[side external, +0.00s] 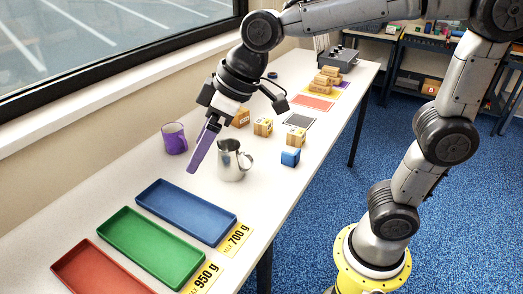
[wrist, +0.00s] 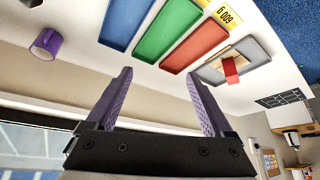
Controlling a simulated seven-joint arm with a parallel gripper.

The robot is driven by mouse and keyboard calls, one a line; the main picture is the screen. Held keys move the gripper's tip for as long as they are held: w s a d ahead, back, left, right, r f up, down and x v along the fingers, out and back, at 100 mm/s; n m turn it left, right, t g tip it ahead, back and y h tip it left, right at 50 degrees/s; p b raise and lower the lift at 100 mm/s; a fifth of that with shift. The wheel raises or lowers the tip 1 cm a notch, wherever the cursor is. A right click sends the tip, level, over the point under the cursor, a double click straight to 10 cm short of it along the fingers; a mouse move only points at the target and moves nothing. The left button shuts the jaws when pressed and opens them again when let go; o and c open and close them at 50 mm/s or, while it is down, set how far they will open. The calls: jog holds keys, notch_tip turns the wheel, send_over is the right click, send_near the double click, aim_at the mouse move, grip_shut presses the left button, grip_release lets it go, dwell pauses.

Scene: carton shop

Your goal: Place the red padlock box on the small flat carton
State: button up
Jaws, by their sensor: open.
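My gripper (wrist: 160,75) is open and empty, its two purple fingers apart. In the side view my gripper (side external: 195,165) hangs above the table, left of the metal pitcher. A small red box (wrist: 231,70) shows in the wrist view at a grey tray; it may be the padlock box, but no marking is readable. A tan piece (wrist: 243,49) lies beside it in the tray; I cannot tell whether it is a carton. In the side view, cardboard boxes (side external: 263,127) stand behind the pitcher and several tan cartons (side external: 326,82) sit farther back. I cannot tell which is the small flat carton.
A purple cup (side external: 174,138) and metal pitcher (side external: 231,162) stand near my gripper. A blue box (side external: 290,157) is to their right. Blue (side external: 187,211), green (side external: 152,247) and red trays (side external: 95,272) lie in front. The grey tray (wrist: 212,75) lies beyond the red one.

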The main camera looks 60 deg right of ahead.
jog(key=s+d+f+m+h, duration=0.1)
jog(key=s+d+f+m, duration=0.1)
jog(key=s+d, duration=0.5)
jog(key=s+d+f+m+h, duration=0.2)
jog(key=s+d+f+m, duration=0.1)
jog(key=s+d, duration=0.4)
jog(key=s, duration=0.2)
jog(key=shift+s+m+t, duration=0.3)
jog(key=shift+s+m, duration=0.1)
